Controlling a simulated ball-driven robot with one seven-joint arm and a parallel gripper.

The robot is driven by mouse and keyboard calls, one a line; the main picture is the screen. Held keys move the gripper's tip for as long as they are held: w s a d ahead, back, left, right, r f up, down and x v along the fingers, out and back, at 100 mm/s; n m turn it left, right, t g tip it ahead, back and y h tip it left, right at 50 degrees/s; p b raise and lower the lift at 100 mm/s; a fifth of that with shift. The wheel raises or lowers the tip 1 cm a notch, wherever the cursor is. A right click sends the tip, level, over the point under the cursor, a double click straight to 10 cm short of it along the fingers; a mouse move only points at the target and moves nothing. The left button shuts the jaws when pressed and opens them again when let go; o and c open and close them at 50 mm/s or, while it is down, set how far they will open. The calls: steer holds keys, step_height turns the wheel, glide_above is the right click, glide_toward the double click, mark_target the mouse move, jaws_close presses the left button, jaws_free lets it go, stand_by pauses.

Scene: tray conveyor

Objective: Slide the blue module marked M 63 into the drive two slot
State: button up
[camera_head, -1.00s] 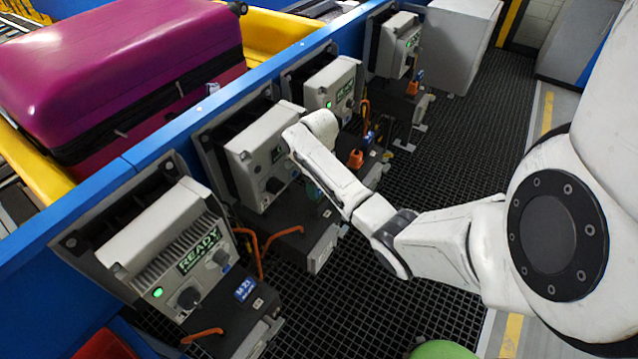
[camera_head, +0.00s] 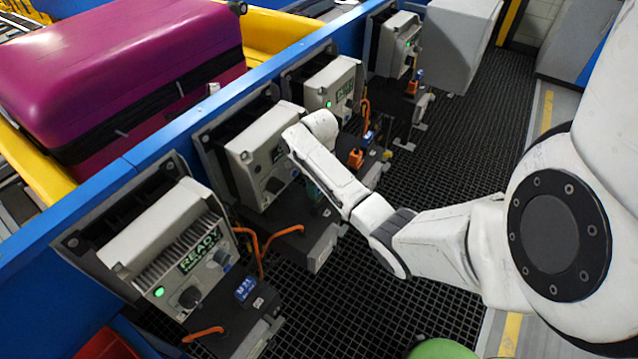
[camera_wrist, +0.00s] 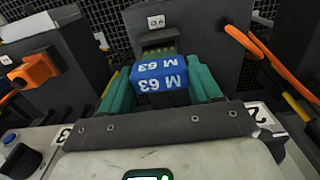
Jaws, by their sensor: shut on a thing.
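The blue module marked M 63 (camera_wrist: 160,76) shows in the wrist view, its lettering upside down there. My gripper (camera_wrist: 161,86) is shut on it, one teal finger on each side. Just beyond the module is a slot opening with gold contacts (camera_wrist: 158,47) in a dark connector box (camera_wrist: 190,22). I cannot tell whether the module's far end has entered it. A label reading 2 (camera_wrist: 262,115) sits on the drive below. In the head view my gripper (camera_head: 314,190) is mostly hidden behind my arm, at the second drive (camera_head: 262,150); the module is hidden there.
The nearest drive (camera_head: 170,245) reads READY and carries a blue module (camera_head: 245,288). More drives (camera_head: 332,85) stand farther along the blue rail. Orange cables (camera_head: 278,236) loop beside the drives, and one (camera_wrist: 265,58) shows right of the module. Open grating floor (camera_head: 380,310) lies to the right.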

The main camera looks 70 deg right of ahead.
mark_target(319, 195)
stand_by(0.4)
steer(key=shift+f+b, duration=1.35)
steer(key=shift+f, duration=1.25)
steer(key=o, duration=1.1)
steer(key=shift+o, duration=0.2)
step_height(319, 195, up, 11)
steer(key=shift+f, duration=0.1)
